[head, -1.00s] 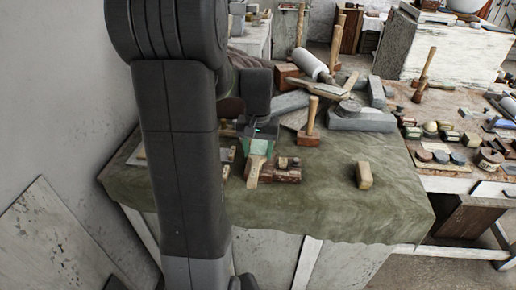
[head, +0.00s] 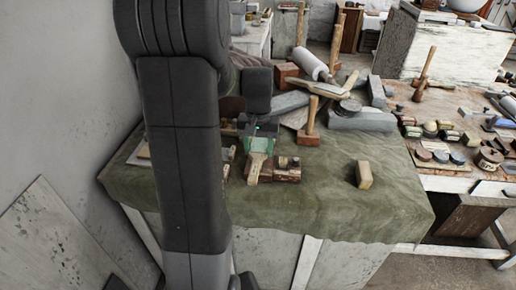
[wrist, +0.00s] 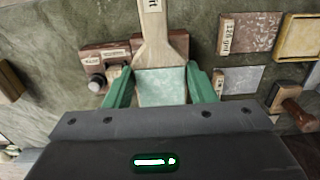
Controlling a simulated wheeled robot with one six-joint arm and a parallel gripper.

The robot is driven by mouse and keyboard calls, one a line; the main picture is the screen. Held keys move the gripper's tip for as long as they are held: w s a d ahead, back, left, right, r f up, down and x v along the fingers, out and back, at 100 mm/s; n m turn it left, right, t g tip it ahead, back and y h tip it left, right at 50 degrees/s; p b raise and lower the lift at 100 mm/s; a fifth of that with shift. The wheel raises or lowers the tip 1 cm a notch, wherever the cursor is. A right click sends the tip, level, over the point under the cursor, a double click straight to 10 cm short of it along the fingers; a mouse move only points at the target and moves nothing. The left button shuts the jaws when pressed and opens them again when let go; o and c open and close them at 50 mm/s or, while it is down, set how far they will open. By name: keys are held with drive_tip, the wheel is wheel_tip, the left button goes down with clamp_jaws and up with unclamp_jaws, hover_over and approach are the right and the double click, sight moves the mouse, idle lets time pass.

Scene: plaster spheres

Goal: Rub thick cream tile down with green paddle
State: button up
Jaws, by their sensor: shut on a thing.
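The green paddle (wrist: 162,86) has a pale green face and a wooden handle with a partly visible label. My gripper (wrist: 161,84) is shut on its green end, one green finger on each side, and the handle points away from the gripper. The paddle (head: 257,166) also shows in the head view, low over the green cloth beside a brown wooden block. I cannot tell whether it touches the cloth. A thick cream block (head: 364,175), which looks like the tile, lies on the cloth to the right. Its edge shows at the left of the wrist view (wrist: 9,82).
A brown block with small knobs (wrist: 108,60) is close beside the paddle. Flat grit-labelled pieces (wrist: 250,33) lie on its other side. An upright mallet (head: 309,125) and grey stone blocks (head: 362,119) stand behind. Bare cloth (head: 325,178) lies between paddle and cream block.

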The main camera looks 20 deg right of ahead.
sight(257, 158)
drive_tip(key=shift+w+d, duration=0.3)
drive_tip(key=shift+w, duration=0.1)
drive_tip(key=shift+s+a+f+b, duration=0.1)
drive_tip(key=shift+s+a, duration=0.3)
drive_tip(key=shift+s, duration=0.25)
drive_tip(key=shift+s+a+r+b, duration=0.15)
drive_tip(key=shift+s+a, duration=0.25)
drive_tip(key=shift+s, duration=0.2)
drive_tip(key=shift+s+a+f+b, duration=0.15)
drive_tip(key=shift+s+a, duration=0.25)
drive_tip(key=shift+s, duration=0.25)
drive_tip(key=shift+w+d+p, duration=0.4)
drive_tip(key=shift+w+d, duration=0.2)
drive_tip(key=shift+w, duration=0.35)
drive_tip(key=shift+w+d+p, duration=0.35)
drive_tip(key=shift+w+d, duration=0.25)
drive_tip(key=shift+w, duration=0.35)
drive_tip(key=shift+s+a+b, duration=0.2)
drive_tip(key=shift+s+a, duration=0.4)
drive_tip(key=shift+s, duration=0.35)
drive_tip(key=shift+s+a+b, duration=0.2)
drive_tip(key=shift+s+a, duration=0.4)
drive_tip(key=shift+s, duration=0.35)
drive_tip(key=shift+w+d+r+p, duration=0.35)
drive_tip(key=shift+w+r+p, duration=0.25)
drive_tip(key=shift+w+d+r, duration=0.15)
drive_tip(key=shift+w+d, duration=0.15)
drive_tip(key=shift+w, duration=0.1)
